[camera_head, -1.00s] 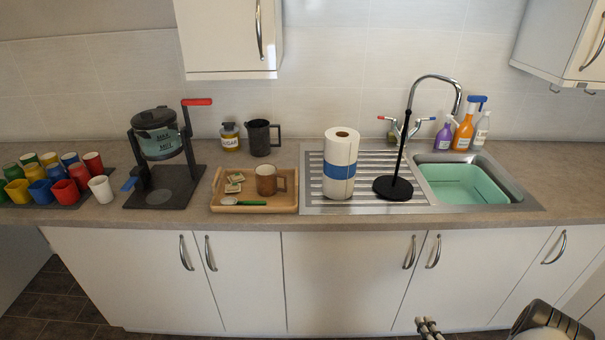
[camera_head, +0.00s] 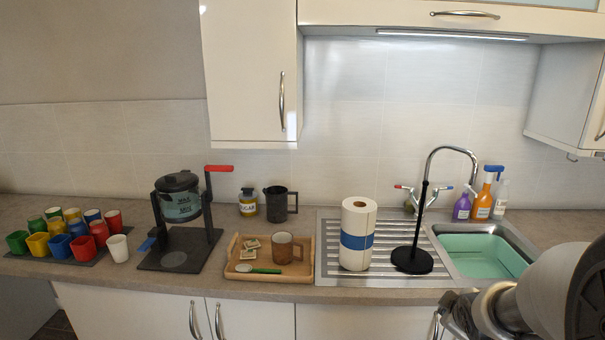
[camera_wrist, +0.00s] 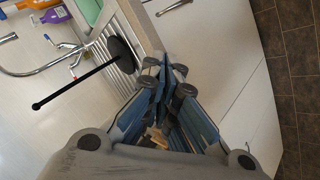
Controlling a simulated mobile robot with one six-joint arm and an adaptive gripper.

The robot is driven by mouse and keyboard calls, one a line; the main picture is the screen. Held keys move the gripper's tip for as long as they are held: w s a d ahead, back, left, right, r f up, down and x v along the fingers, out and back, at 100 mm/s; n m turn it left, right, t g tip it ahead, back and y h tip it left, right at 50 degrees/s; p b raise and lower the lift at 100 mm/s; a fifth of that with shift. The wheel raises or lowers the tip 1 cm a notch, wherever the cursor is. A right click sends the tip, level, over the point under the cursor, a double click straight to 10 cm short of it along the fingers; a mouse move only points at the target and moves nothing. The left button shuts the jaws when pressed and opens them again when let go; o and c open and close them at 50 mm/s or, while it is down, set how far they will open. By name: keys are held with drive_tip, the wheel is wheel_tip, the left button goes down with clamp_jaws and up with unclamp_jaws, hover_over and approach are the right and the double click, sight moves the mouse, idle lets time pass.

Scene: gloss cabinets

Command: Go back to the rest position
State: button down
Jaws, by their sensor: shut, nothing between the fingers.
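My gripper (camera_wrist: 168,85) shows in the wrist view with its fingers together and nothing held between them. It is beside the counter's front edge, in front of the white cabinet doors. In the head view my arm fills the lower right corner, and part of the gripper (camera_head: 458,318) shows at the bottom edge below the sink. The fingertips are not clear there.
The counter holds a cup mat (camera_head: 92,254), a coffee maker (camera_head: 178,215), a wooden tray (camera_head: 305,274) with a brown mug (camera_head: 287,248), a paper towel roll (camera_head: 357,235), a black stand (camera_head: 412,260) and a sink (camera_head: 485,254). Upper cabinets (camera_head: 250,75) hang above.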

drive_tip(key=s+a+r+m+g+y, duration=0.1)
drive_tip(key=s+a+r+m, duration=0.1)
drive_tip(key=s+a, duration=0.4)
drive_tip(key=s+a+r+m+g+y, duration=0.1)
drive_tip(key=s+a+r+m, duration=0.2)
drive_tip(key=s, duration=0.9)
drive_tip(key=s+a+r+m+g+y, duration=0.1)
drive_tip(key=s+a+r+m+g, duration=0.1)
drive_tip(key=s+a, duration=0.7)
drive_tip(key=shift+s+a+r+m, duration=0.3)
drive_tip(key=shift+s+r+m, duration=0.2)
drive_tip(key=shift+r+m, duration=0.1)
